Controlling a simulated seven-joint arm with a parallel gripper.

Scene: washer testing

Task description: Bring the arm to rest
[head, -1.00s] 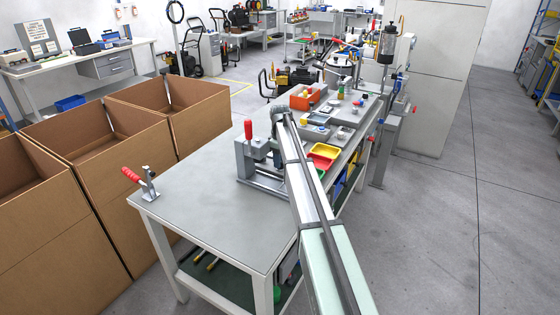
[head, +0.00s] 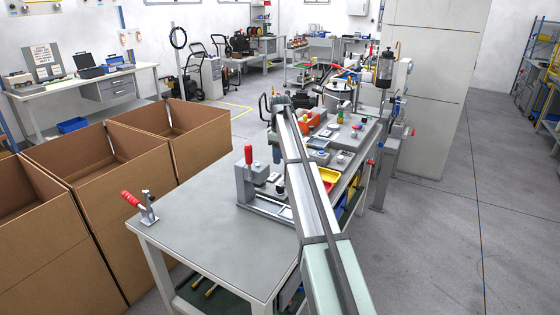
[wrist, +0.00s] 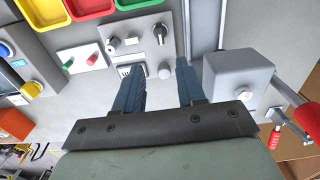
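My arm crosses the middle of the head view, rising over the grey workbench (head: 195,235). A grey panel with knobs (wrist: 139,45) lies beyond the fingertips. A grey block fixture (wrist: 238,80) with a red handle stands to the right of the fingers. In the head view, a grey fixture with an upright red handle (head: 248,155) stands on the bench, left of my arm.
A red-handled toggle clamp (head: 131,199) sits at the bench's left corner. Large cardboard boxes (head: 110,180) stand to the left. Red, yellow and green bins (wrist: 90,8) lie at the top of the wrist view. The near-left bench top and the right floor (head: 440,240) are clear.

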